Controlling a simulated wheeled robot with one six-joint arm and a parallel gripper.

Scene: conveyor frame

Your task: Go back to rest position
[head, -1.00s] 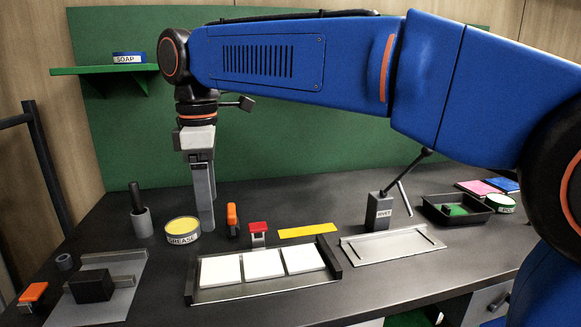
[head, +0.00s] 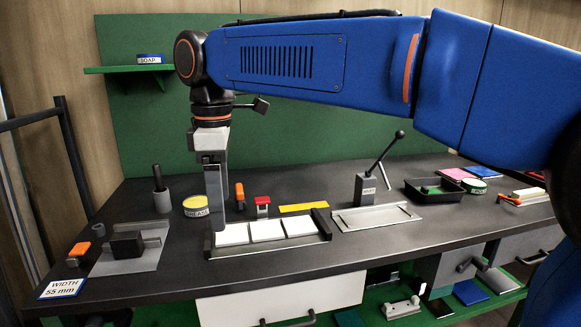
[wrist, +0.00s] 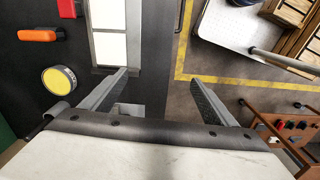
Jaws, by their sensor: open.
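My blue arm stretches across the top of the head view, still extended over the bench.
The tile tray (head: 265,248), grease tin (head: 197,206), orange-handled tool (head: 240,192) and red-topped block (head: 263,203) are near the gripper. A rivet press (head: 367,188) stands farther right. The wrist view shows yellow-lined floor (wrist: 181,50) beside the bench.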

